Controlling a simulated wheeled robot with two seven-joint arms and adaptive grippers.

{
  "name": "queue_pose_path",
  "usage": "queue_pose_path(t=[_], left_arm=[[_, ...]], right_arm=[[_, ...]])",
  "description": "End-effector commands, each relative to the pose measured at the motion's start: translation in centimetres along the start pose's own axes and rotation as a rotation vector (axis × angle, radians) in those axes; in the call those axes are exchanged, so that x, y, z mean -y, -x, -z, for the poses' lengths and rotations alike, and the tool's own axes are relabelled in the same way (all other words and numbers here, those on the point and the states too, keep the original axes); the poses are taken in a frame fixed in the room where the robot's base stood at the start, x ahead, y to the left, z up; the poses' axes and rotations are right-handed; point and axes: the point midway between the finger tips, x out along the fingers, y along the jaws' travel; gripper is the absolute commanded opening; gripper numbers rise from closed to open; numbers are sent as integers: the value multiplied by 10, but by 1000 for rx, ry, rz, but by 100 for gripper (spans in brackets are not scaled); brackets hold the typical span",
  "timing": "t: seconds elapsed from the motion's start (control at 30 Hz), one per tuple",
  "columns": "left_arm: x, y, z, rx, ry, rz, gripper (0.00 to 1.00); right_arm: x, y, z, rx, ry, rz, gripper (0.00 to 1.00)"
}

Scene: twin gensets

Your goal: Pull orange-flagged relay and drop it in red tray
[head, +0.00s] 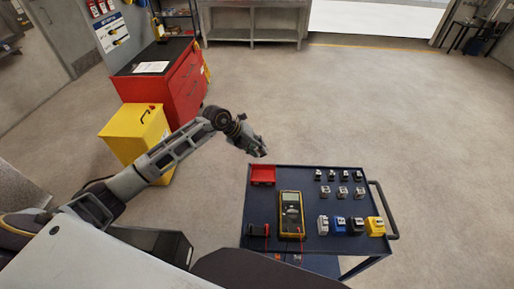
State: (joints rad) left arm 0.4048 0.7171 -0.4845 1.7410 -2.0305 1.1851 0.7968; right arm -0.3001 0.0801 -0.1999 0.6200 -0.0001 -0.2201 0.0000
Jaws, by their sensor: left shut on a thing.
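The red tray (262,182) sits at the far left corner of the dark blue cart top (265,212). My left arm reaches in from the left. Its gripper (260,151) is just beyond the tray in the picture, above the cart's far left edge and apart from the tray. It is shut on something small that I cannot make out. No orange flag can be told at this size. The tray's inside shows plain red with nothing clear in it. My right gripper is not in view.
On the cart are a yellow multimeter (291,214) with leads, rows of small relay-like blocks (342,191), and larger grey, blue, black and yellow blocks (375,226) at the right. A yellow bin (125,140) and red cabinet (180,85) stand left. Floor beyond the cart is clear.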

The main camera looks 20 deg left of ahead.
Motion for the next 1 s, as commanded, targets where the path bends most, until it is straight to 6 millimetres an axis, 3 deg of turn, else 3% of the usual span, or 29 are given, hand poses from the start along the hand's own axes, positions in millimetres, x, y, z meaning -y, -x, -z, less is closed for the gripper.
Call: queue_pose_path(t=[1.0], left_arm=[[-37, -52, 11, 0, 1, 1, 3]], right_arm=[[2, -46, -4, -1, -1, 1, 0]])
